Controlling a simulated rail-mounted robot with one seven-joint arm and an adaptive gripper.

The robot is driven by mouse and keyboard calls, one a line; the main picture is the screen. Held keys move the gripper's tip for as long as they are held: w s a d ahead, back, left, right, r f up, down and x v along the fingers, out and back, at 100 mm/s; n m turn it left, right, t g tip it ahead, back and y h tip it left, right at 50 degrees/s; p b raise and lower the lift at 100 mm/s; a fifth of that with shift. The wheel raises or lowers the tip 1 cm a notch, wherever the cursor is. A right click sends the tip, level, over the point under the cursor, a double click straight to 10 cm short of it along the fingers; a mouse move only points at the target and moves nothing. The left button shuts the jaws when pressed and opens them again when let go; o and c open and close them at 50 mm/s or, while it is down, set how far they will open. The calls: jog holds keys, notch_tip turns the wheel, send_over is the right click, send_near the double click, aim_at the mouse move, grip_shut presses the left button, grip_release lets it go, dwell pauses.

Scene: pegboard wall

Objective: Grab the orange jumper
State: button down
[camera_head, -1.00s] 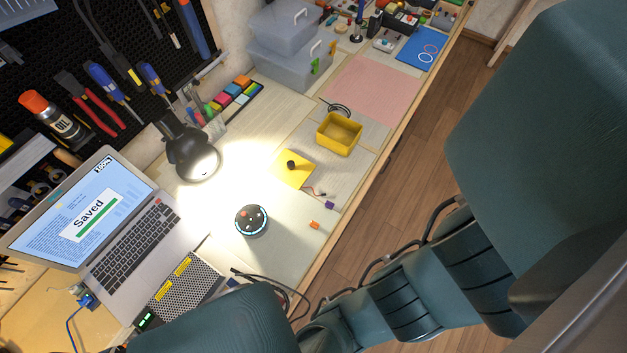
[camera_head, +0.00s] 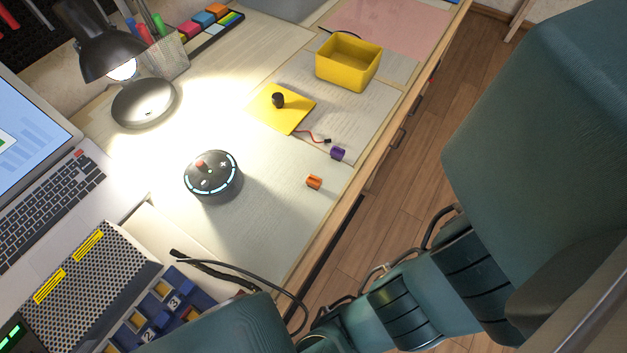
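The orange jumper (camera_head: 314,182) is a small orange block lying on the pale sheet near the desk's front edge. It sits right of a round black device (camera_head: 213,176) with a lit ring. A similar purple jumper (camera_head: 337,153) lies just beyond it, beside a red wire with a dark end. My teal arm fills the right side and bottom of the view. My gripper is not visible in this view, and nothing touches the orange jumper.
A yellow box (camera_head: 348,66) and a yellow lid (camera_head: 281,107) with a black knob lie farther back. Black cables (camera_head: 215,268) and a blue tray (camera_head: 182,293) are at the front. A lamp (camera_head: 142,101) and laptop (camera_head: 40,190) stand left. The sheet around the jumper is clear.

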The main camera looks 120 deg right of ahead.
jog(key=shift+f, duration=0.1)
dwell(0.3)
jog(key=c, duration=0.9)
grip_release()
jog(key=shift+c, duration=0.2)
